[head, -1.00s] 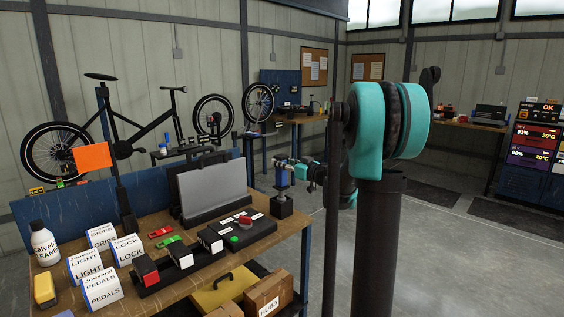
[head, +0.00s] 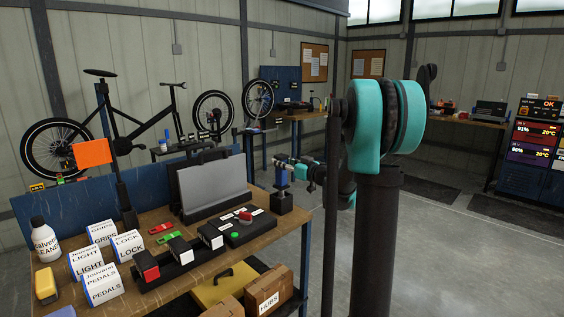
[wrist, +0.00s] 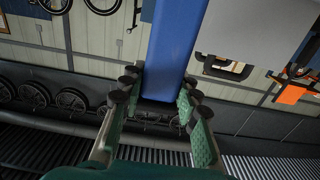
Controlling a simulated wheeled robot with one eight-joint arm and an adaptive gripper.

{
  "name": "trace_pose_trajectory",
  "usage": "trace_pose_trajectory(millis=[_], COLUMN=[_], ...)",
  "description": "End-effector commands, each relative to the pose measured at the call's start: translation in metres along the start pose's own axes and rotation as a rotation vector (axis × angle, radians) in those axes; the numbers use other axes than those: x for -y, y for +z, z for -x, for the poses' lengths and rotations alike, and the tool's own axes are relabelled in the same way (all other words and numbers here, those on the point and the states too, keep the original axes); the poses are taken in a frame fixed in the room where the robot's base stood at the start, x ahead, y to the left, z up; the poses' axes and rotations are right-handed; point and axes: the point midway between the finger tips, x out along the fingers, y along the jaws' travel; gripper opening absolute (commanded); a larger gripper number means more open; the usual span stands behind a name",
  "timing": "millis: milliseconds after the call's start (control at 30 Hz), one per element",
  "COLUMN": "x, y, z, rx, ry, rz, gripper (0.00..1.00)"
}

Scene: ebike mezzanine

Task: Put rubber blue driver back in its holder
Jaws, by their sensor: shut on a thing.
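The blue driver (head: 282,177) stands upright at the right end of the workbench in the head view, small and far. Its blue handle (wrist: 172,55) fills the middle of the wrist view. My gripper (head: 287,164) is shut on this handle, with a green-padded finger on each side. A black block-shaped holder (head: 282,204) stands on the bench directly below the driver. The driver's lower end is too small to tell whether it is inside the holder or just above it.
A grey laptop-like panel (head: 212,188) stands left of the holder. A black box with a red button (head: 245,217) is in front. White labelled boxes (head: 103,285) and a white bottle (head: 45,240) are at the left. The bench's right edge is close to the holder.

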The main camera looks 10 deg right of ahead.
Motion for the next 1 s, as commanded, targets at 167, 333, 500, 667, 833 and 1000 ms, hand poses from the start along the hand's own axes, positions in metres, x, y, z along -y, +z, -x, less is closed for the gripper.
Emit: trace_pose_trajectory(millis=[167, 333, 500, 667, 833, 1000], x=[0.000, 0.000, 0.000, 0.000, 0.000, 0.000], y=[0.005, 0.009, 0.014, 0.018, 0.022, 0.026], z=[0.000, 0.000, 0.000, 0.000, 0.000, 0.000], rx=[-0.001, -0.001, -0.001, 0.000, -0.001, -0.001], ry=[0.000, 0.000, 0.000, 0.000, 0.000, 0.000], rz=[0.000, 0.000, 0.000, 0.000, 0.000, 0.000], gripper=[0.00, 0.00, 0.00, 0.00, 0.00, 0.00])
